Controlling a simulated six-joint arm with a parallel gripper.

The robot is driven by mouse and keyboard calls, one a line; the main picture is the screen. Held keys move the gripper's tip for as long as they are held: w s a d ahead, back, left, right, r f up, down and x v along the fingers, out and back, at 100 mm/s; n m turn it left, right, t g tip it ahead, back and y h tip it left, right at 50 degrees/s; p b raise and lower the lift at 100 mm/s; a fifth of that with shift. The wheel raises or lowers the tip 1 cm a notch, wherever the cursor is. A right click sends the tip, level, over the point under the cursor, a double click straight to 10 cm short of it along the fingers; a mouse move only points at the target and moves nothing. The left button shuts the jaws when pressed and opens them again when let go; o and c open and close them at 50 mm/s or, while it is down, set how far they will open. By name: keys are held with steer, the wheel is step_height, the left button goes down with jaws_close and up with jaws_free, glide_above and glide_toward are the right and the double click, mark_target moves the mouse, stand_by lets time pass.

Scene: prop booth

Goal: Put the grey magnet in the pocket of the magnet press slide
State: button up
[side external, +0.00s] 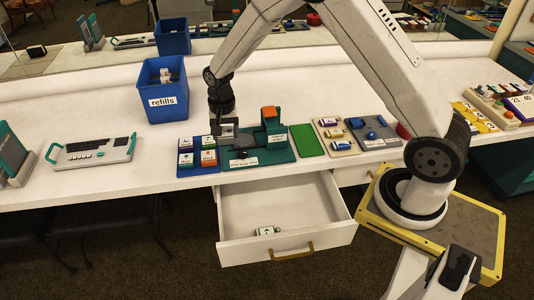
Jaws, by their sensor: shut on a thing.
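The magnet press (282,155) is a teal base with an upright tower at its right, topped by an orange block. Its slide area is at the left of the base, behind a white label, with a dark round part on it. The slide's pocket cannot be made out from here. My gripper (228,137) points down over the left back part of the press. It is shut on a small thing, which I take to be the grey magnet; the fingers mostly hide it. Whether it touches the slide cannot be told. No loose grey magnet shows elsewhere.
A blue tray (197,171) with several coloured blocks stands close at the press's left. A green mat (307,140) and a beige tray (343,151) lie to its right. A blue refills bin (163,112) stands behind left. An open drawer (285,243) juts out below, with a small item inside.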

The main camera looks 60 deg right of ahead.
steer(key=w+d+m, duration=0.3)
steer(key=d+m, duration=0.3)
steer(key=m, duration=1.1)
glide_above(244, 139)
step_height(244, 139, down, 5)
steer(key=shift+a, duration=0.1)
steer(key=shift+f, duration=0.15)
steer(key=shift+f, duration=3.25)
steer(key=o, duration=1.2)
steer(key=shift+r, duration=0.1)
